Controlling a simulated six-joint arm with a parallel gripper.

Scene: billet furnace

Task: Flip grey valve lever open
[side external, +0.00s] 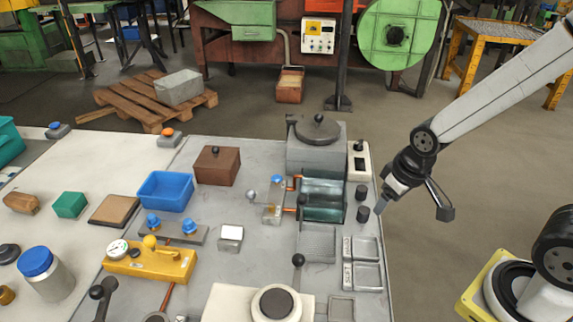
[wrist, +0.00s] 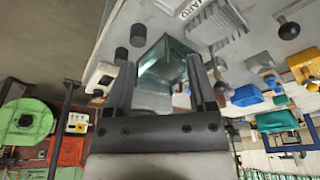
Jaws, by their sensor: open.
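A grey valve block (side external: 272,203) stands left of the greenish glass tank (side external: 324,202) in the side view, with copper-coloured pipes between them. A short lever with a grey ball knob (side external: 250,194) sticks out at its left; it looks like the grey valve lever. My gripper (side external: 412,208) is open and empty, in the air right of the table edge, well apart from the valve. In the wrist view my gripper (wrist: 162,72) has its fingers spread, with the glass tank (wrist: 160,68) beyond them. I cannot surely pick out the lever there.
A grey furnace block (side external: 316,150) with a round lid stands behind the tank. Dark knobs (side external: 363,203) line the table's right edge. A black-knobbed lever (side external: 298,262) stands at the front. A blue bin (side external: 166,190) and a brown box (side external: 216,166) are farther left.

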